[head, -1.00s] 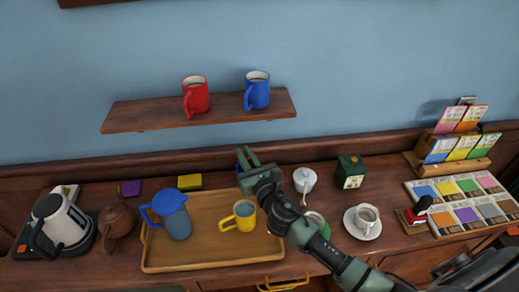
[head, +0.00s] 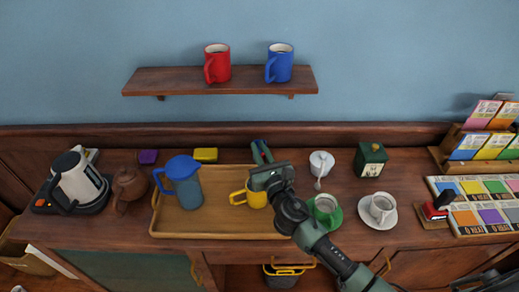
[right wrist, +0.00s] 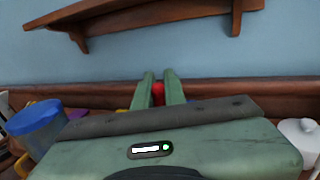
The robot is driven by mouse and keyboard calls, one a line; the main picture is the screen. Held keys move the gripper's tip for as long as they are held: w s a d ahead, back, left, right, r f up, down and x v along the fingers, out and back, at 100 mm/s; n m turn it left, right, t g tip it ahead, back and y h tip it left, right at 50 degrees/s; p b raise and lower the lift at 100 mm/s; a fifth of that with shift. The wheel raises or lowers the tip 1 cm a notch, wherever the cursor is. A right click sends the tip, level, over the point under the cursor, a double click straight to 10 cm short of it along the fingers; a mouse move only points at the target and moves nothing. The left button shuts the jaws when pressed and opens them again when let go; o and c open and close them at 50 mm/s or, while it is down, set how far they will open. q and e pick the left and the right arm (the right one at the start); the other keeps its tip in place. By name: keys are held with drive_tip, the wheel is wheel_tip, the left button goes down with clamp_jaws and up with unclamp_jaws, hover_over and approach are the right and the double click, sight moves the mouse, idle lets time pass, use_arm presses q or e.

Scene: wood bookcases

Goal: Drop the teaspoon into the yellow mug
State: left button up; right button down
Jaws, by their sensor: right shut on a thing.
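The yellow mug (head: 256,196) stands on the wooden tray (head: 220,229) in the head view, its handle to the left. My right gripper (head: 261,151) is above and behind the mug's right side in the picture, and its body covers part of the mug. In the right wrist view its two green fingers (right wrist: 159,90) are closed on a small red piece (right wrist: 158,92), which I take to be the teaspoon's handle. The rest of the spoon is hidden. My left gripper is not in view.
A blue pitcher (head: 180,184) stands on the tray left of the mug. A white sugar bowl (head: 321,160), a green cup (head: 325,206) and a white cup (head: 381,206) stand to the right. A shelf (head: 220,80) with red and blue mugs hangs above.

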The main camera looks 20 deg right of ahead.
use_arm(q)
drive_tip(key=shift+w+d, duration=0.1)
use_arm(e)
drive_tip(key=c, duration=1.4)
unclamp_jaws()
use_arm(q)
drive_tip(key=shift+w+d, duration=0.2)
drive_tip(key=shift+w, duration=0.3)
use_arm(e)
drive_tip(key=s+b, duration=0.1)
drive_tip(key=s, duration=0.6)
drive_tip(key=shift+s+d, duration=0.15)
drive_tip(key=shift+s, duration=0.25)
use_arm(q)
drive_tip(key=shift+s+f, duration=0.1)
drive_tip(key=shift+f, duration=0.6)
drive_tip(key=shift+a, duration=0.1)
